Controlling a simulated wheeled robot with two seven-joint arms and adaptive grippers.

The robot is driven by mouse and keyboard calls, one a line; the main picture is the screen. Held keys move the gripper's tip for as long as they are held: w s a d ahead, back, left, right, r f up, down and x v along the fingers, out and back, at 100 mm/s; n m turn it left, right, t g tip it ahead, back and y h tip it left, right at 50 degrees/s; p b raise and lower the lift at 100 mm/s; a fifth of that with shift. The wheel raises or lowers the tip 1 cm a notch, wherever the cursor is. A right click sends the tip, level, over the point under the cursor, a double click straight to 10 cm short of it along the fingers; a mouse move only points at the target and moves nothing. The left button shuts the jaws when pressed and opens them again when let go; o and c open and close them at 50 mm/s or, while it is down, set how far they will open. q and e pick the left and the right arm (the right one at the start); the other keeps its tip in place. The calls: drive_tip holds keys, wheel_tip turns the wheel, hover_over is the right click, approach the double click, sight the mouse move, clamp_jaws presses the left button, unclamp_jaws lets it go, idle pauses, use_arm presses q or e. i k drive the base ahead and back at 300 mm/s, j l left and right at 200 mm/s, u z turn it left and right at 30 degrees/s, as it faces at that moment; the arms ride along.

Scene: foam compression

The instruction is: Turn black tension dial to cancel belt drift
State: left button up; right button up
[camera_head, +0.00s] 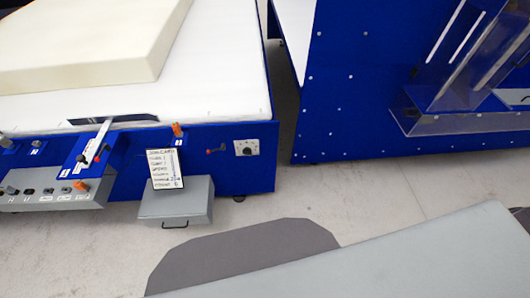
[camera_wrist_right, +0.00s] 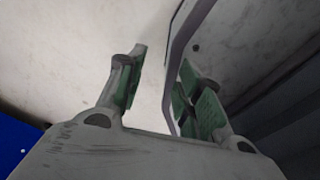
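The black tension dial (camera_head: 246,148) sits on a small pale square plate on the blue front of the foam machine, near its right end. It is small here, and its pointer setting cannot be read. My right gripper (camera_wrist_right: 162,62) shows only in the right wrist view. Its two green-padded fingers stand apart. A pale sheet-like shape with a grey edge shows near the right finger; I cannot tell whether they touch. The dial is not visible in the right wrist view. My left gripper is in neither view.
A cream foam block (camera_head: 85,45) lies on the white belt (camera_head: 225,70). A small red-and-black lever (camera_head: 216,150) is left of the dial. A written card (camera_head: 166,169) stands by a grey drawer box (camera_head: 177,204). A blue machine (camera_head: 360,90) stands right, across a floor gap.

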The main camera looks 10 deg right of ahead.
sight(247, 151)
drive_tip(key=l, duration=0.7)
drive_tip(key=i+l+z, duration=0.1)
drive_tip(key=l, duration=1.3)
